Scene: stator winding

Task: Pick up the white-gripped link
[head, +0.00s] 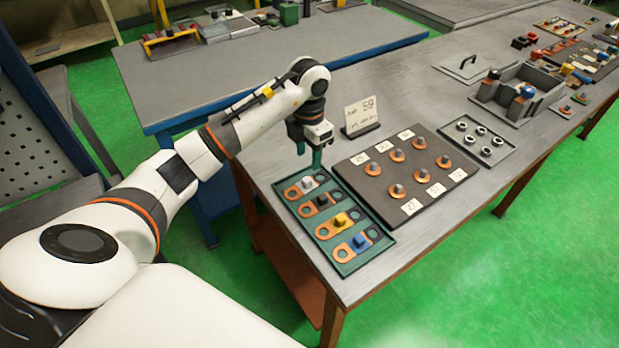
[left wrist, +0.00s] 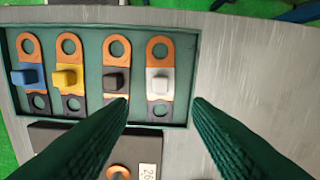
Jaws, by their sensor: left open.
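The white-gripped link (head: 306,185) lies in the far end of a green tray (head: 378,250). It is a copper strip with a hole near each end and a white block in its middle. In the left wrist view the white-gripped link (left wrist: 159,84) is the rightmost in the row. Links with black (left wrist: 115,82), yellow (left wrist: 68,78) and blue (left wrist: 27,77) grips lie beside it. My left gripper (head: 311,158) is above the tray's far end, fingers down. My right gripper is not visible.
A dark board (head: 412,205) with copper terminals and number cards lies right of the tray. A sign reading 59 (head: 361,113) stands behind it. A small tray of rings (head: 466,152) and a grey bin (head: 500,98) are farther right.

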